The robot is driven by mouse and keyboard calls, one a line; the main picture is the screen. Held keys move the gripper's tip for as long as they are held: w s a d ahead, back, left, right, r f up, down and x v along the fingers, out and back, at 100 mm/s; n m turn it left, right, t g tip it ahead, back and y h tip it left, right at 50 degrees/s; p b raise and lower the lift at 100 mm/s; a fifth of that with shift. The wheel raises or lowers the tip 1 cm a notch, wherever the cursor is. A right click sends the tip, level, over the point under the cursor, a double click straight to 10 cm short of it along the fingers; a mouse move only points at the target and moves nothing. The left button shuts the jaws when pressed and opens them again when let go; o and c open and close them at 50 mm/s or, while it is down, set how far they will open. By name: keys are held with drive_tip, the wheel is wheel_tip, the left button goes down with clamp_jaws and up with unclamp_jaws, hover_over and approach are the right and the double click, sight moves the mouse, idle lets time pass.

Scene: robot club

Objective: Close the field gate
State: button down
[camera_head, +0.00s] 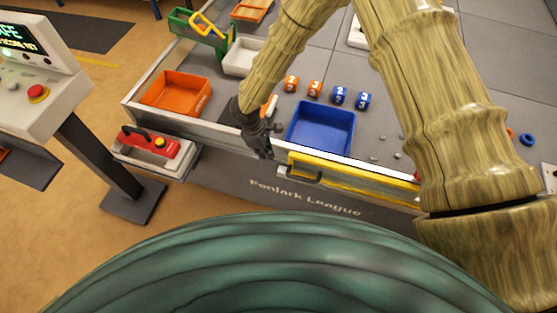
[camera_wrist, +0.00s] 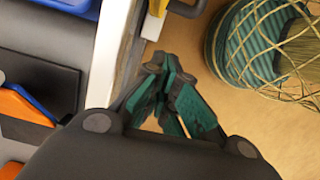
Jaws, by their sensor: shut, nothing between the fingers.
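The field gate (camera_head: 350,178) is a yellow panel with a dark handle (camera_head: 304,167) near its left end. It runs along the front wall of the field, and I cannot tell whether a small gap is left. My gripper (camera_head: 264,151) is shut and empty, at the front wall just left of the gate's handle end. In the wrist view the gripper's fingertips (camera_wrist: 163,72) are together, apart from the gate's yellow edge (camera_wrist: 156,14) and dark handle (camera_wrist: 186,7). My arm hides the gate's right end.
A blue bin (camera_head: 321,128) and an orange bin (camera_head: 176,93) stand inside the field, with orange and blue cubes behind. A red item with a black handle (camera_head: 152,143) rests on a ledge at the left. A console (camera_head: 35,80) stands farther left. Floor before the gate is clear.

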drive_tip(key=s+d+f+p, duration=0.1)
drive_tip(key=d+f+p, duration=0.2)
drive_tip(key=d+f, duration=0.1)
drive_tip(key=shift+s+d, duration=0.15)
drive_tip(key=shift+d, duration=0.1)
drive_tip(key=shift+d, duration=0.1)
idle(0.4)
